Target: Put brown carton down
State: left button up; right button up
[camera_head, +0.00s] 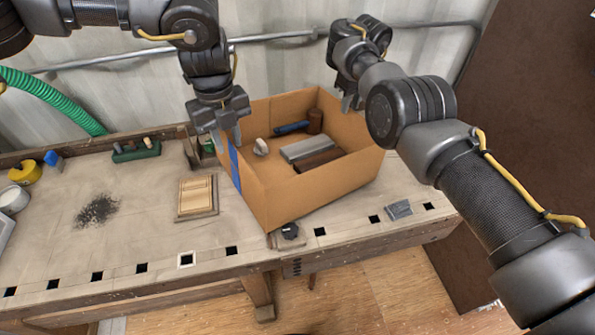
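The brown carton (310,195) is an open-topped box with a strip of blue tape on its left side. It is upright at the bench, its near corner close to the front edge; I cannot tell whether its bottom touches the bench top. Inside lie a mallet (314,121) with a blue handle, a grey block (306,148), a dark brown block (318,161) and a small pale object (261,147). My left gripper (228,137) is shut on the carton's left wall. My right gripper (349,103) is at the right wall and appears shut on it, its fingers partly hidden.
The wooden workbench (140,215) has free room at the left, around a dark powder patch (97,210). A wooden block (197,196) lies left of the carton. A black knob (290,231) and a grey piece (399,209) are near the front edge. A pipe runs along the wall.

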pick_arm(q)
notch_tip(320, 180, up, 6)
jog(key=shift+f, duration=0.1)
pick_arm(e)
notch_tip(320, 180, up, 12)
jog(key=s, duration=0.1)
jog(key=shift+d, duration=0.4)
jog(key=shift+s+d+f, duration=0.1)
dwell(0.5)
